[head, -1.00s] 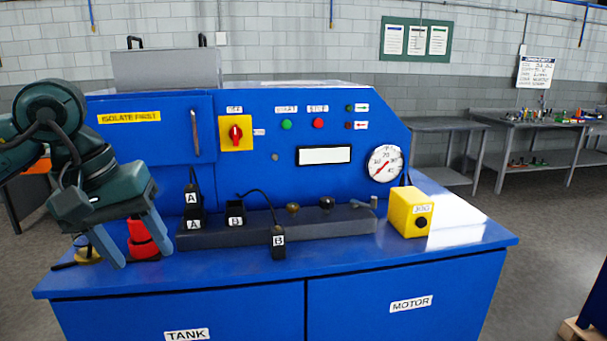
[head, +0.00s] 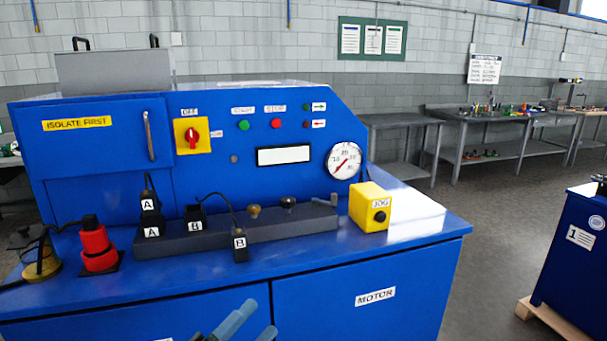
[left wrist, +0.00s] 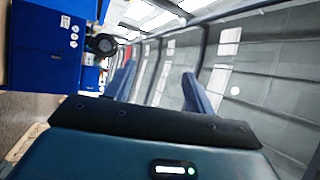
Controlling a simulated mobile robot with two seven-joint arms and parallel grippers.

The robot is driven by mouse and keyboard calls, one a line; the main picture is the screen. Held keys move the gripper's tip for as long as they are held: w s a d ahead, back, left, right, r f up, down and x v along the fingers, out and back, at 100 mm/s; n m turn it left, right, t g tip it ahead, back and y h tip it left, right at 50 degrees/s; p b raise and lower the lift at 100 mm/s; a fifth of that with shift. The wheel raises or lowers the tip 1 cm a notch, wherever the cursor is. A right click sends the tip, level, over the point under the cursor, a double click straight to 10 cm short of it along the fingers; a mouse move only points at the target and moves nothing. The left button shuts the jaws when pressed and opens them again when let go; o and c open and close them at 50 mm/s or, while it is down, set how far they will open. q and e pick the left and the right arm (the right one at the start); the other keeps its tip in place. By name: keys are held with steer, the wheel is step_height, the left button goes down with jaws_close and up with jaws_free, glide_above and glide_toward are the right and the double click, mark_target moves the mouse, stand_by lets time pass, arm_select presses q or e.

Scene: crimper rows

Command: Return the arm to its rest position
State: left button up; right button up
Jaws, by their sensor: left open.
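My left gripper (head: 254,327) shows only by its blue-grey fingers at the bottom edge of the head view, in front of the blue machine (head: 215,290). The fingers are apart with nothing between them. In the left wrist view my left gripper (left wrist: 158,88) is open and empty, its two fingers pointing away. The rest of the left arm is out of the head view. My right gripper is in neither view.
A blue cabinet (head: 575,245) stands right. Floor between is clear.

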arm_select(q)
steer(key=s+a+f+n+g+y, duration=0.2)
steer(key=s+f+n+y, duration=0.2)
steer(key=f+n, duration=0.3)
steer(key=s+a+f+n+g+y, duration=0.2)
steer(key=s+f+n, duration=0.4)
steer(key=f, duration=0.6)
steer(key=s+a+f+n+g+y, duration=0.2)
steer(key=s+f+n+y, duration=0.3)
steer(key=f+n, duration=0.3)
steer(key=shift+s+a+f+y, duration=0.35)
steer(key=shift+a+f+y, duration=0.15)
steer(key=shift+a+f, duration=0.25)
